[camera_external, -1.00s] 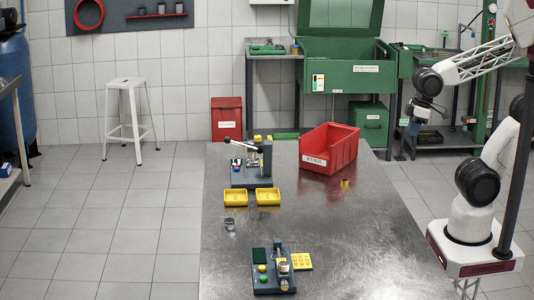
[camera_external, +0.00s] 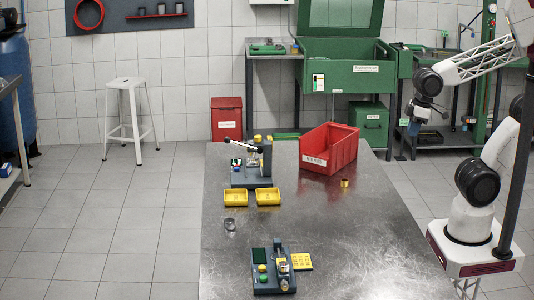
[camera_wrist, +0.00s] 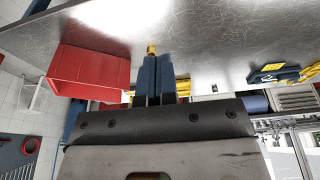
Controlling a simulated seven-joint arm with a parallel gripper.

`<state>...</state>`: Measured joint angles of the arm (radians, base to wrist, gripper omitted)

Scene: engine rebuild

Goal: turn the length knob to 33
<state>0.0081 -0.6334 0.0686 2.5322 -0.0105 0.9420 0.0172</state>
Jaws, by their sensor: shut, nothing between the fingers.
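A dark grey device (camera_external: 267,279) with a dark screen, a green button, a yellow button and a clear and metal part stands at the front of the steel table. A second grey device (camera_external: 240,180) with a lever and small coloured parts stands further back. I cannot make out which part is the length knob, nor any number on it. My gripper (camera_external: 413,126) hangs beyond the table's right edge, apart from both devices. In the wrist view its two dark blue fingers (camera_wrist: 157,58) are together and empty. A brass ring (camera_wrist: 152,49) shows just beyond the fingertips.
A red bin (camera_external: 343,151) stands at the back of the table (camera_external: 340,240), with the brass ring (camera_external: 345,183) in front of it. Two yellow trays (camera_external: 236,198) and a metal ring (camera_external: 230,224) lie at the left. The table's right front is clear.

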